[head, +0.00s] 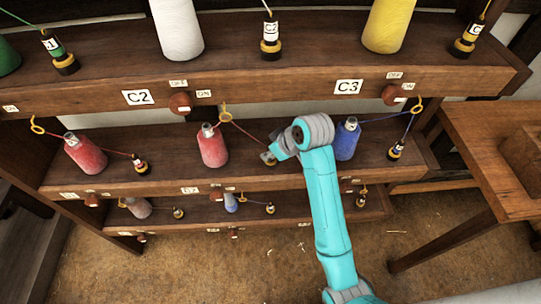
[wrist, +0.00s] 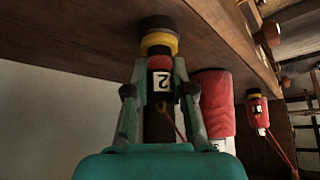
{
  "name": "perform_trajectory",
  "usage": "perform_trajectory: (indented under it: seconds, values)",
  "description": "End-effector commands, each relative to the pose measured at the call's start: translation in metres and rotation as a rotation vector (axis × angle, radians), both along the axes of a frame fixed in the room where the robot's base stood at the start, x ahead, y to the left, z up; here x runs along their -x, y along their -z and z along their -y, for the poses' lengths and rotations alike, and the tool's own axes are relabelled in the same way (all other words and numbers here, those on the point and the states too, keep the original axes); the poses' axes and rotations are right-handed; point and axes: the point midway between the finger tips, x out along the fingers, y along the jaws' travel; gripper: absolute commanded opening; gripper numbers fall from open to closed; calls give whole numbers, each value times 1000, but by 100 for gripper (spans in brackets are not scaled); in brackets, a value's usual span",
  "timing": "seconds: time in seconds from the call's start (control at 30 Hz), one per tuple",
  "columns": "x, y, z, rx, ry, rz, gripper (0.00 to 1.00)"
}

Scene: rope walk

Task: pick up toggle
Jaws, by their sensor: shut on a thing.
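The toggle (wrist: 158,42) is a dark, slim pin with a red part, a white label marked 2, a yellow band and a black base. My gripper (wrist: 160,72) is shut on its body, one finger on each side. In the wrist view the base meets or lies very near the wooden shelf board; I cannot tell if there is a gap. A thin red cord runs from the toggle. In the head view my gripper (head: 269,156) is at the middle shelf, right of a red spool (head: 212,146), and mostly hides the toggle.
A blue spool (head: 346,139) stands just right of my gripper. A brass ring (head: 225,115) guides the red cord. Another toggle (head: 140,165) and red spool (head: 86,154) stand to the left. The C2 and C3 shelf (head: 250,90) overhangs behind. A wooden table (head: 500,130) is at the right.

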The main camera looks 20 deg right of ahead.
Motion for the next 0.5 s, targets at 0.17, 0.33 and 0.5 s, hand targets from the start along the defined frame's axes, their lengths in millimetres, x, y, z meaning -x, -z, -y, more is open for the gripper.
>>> perform_trajectory:
  seconds: [0.17,0.33,0.5]
  values:
    - [-1,-7,0,0,0,2,0]
    - [9,-15,5,0,2,-1,0]
    - [37,-14,20,-1,4,-1,0]
